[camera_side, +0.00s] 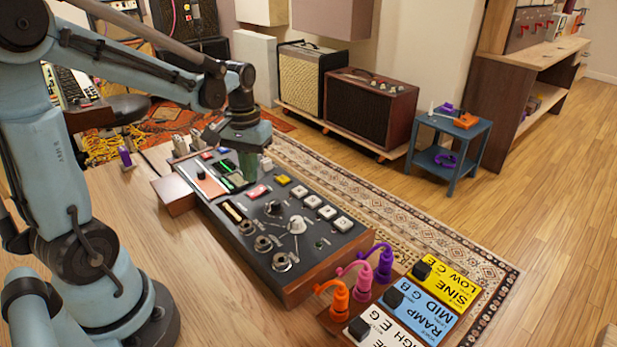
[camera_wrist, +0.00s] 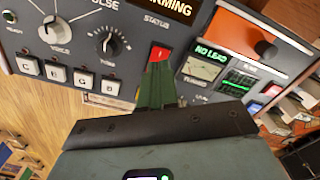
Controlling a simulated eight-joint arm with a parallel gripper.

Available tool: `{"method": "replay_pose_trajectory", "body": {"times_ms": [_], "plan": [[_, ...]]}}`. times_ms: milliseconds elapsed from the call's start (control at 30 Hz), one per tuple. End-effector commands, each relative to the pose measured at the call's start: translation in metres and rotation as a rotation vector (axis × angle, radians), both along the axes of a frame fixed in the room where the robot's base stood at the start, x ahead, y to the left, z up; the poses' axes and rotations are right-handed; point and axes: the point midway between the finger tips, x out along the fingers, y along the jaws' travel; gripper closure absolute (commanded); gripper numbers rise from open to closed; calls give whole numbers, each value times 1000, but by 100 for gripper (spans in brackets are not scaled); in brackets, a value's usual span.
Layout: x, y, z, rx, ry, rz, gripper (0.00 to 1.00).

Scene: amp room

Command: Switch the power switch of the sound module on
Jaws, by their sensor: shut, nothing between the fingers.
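The sound module (camera_side: 290,225) is a dark panel in a wooden case, lying on the wooden table in the side view. A red rocker switch (camera_side: 257,192) sits on its panel. It also shows in the wrist view (camera_wrist: 158,53), below a STATUS label and an orange display (camera_wrist: 168,8) reading "...RMING". My gripper (camera_side: 249,174) is above the panel by the red switch. In the wrist view its green fingers (camera_wrist: 157,75) are shut together and empty, with tips at the switch's lower edge. I cannot tell whether they touch it. The switch's lower part is hidden.
A green "NO LEAD" display (camera_wrist: 211,53), knobs (camera_wrist: 110,42) and white keys (camera_wrist: 72,75) surround the switch. Orange, pink and purple plugs (camera_side: 362,270) stand beside the module, next to yellow, blue and white blocks (camera_side: 420,310).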

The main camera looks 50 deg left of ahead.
Motion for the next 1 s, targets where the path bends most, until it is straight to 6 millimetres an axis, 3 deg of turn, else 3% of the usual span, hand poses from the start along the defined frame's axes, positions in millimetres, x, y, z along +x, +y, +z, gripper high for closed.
{"method": "replay_pose_trajectory", "body": {"times_ms": [500,867,1000], "plan": [[0,0,34,0,0,0,100],[0,-1,36,1,-3,-3,100],[-2,-13,40,17,-47,-46,100]]}}
